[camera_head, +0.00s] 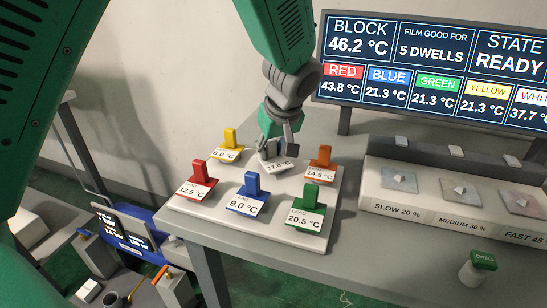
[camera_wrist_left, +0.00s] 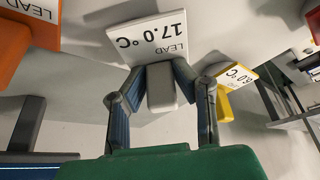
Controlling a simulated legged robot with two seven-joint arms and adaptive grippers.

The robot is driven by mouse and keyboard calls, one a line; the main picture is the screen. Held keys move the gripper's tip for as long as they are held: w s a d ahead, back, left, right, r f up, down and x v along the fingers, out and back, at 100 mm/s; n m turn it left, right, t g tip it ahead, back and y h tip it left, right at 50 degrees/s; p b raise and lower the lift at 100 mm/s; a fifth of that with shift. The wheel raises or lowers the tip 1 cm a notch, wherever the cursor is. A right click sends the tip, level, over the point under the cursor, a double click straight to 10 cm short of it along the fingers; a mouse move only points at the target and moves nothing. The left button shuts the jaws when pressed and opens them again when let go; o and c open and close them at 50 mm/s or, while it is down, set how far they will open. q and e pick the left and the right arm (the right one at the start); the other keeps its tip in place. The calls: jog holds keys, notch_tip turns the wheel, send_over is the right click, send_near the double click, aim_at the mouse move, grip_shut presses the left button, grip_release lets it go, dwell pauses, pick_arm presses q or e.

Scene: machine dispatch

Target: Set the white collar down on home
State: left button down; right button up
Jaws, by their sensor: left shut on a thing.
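The white collar (camera_head: 277,167), with a label reading 17.0 °C, is at the back middle of a pale board (camera_head: 180,207) on the table. I cannot tell whether it touches the board. My left gripper (camera_head: 279,148) comes down from above and is shut on its upright tab. In the left wrist view, the fingers (camera_wrist_left: 161,80) are on both sides of the collar's grey-white tab (camera_wrist_left: 161,92), with the LEAD 17.0 °C plate (camera_wrist_left: 152,38) beyond. No spot marked "home" can be read. My right gripper is not in view.
Around it stand the yellow (camera_head: 229,148), orange (camera_head: 320,165), red (camera_head: 199,180), blue (camera_head: 250,195) and green (camera_head: 310,211) collars. A stepped rack (camera_head: 385,207) labelled slow, medium and fast stands right. A display (camera_head: 432,60) reads READY. A green-capped jar (camera_head: 479,268) stands front right.

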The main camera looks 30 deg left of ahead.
pick_arm(q)
jog(key=shift+a+r, duration=0.1)
jog(key=shift+r, duration=0.25)
notch_tip(320, 180, up, 9)
jog(key=shift+f+p, duration=0.1)
jog(key=shift+p, duration=1.1)
jog(key=m+h+p, duration=0.1)
jog(key=m+p, duration=0.1)
jog(key=p, duration=0.1)
jog(key=m+t+p, duration=0.1)
jog(key=m+p, duration=0.2)
jog(key=p, duration=0.1)
jog(key=w+f+m+h+p, duration=0.1)
jog(key=m+p, duration=0.2)
jog(key=p, duration=0.1)
jog(key=shift+a+t+h, duration=0.3)
jog(key=shift+a+t, duration=0.05)
jog(key=shift+t, duration=0.05)
jog(key=shift+s+d+f+m+p, duration=0.1)
jog(key=shift+d+f+m+p, duration=0.05)
jog(key=shift+d+m+p, duration=0.35)
jog(key=shift+d, duration=0.1)
